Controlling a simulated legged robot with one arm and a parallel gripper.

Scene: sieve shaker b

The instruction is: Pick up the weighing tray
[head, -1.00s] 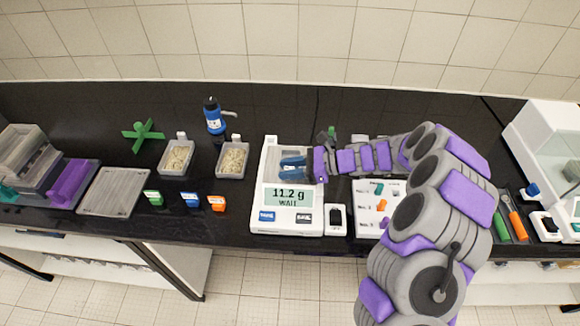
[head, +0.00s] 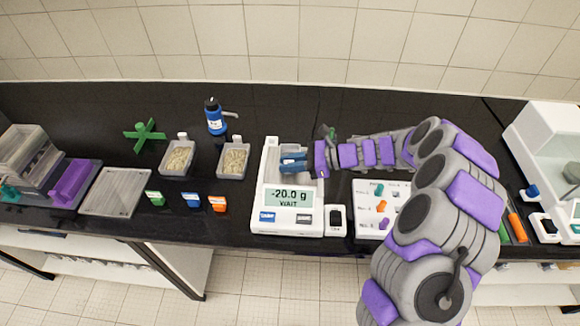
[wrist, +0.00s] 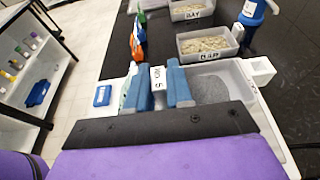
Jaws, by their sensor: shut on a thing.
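The balance (head: 287,215) stands in the middle of the bench, and its display reads -20.0 g and WAIT. My gripper (head: 284,160) is over its rear part. In the wrist view, the blue fingers of my gripper (wrist: 157,74) are shut on a white, labelled part of the weighing tray (wrist: 233,69). The tray has a pale rim, a knob at its right end and grey granular material inside. In the head view, my gripper and arm hide most of the tray. Its clearance above the balance cannot be judged.
Two grain-filled trays (head: 177,158) (head: 233,161) stand left of the balance, with a blue bottle (head: 215,117) behind. Green, blue and orange tags (head: 191,200) stand in front. A small dark-topped device (head: 336,220) stands close to the balance's right. A grey plate (head: 115,192) lies farther left.

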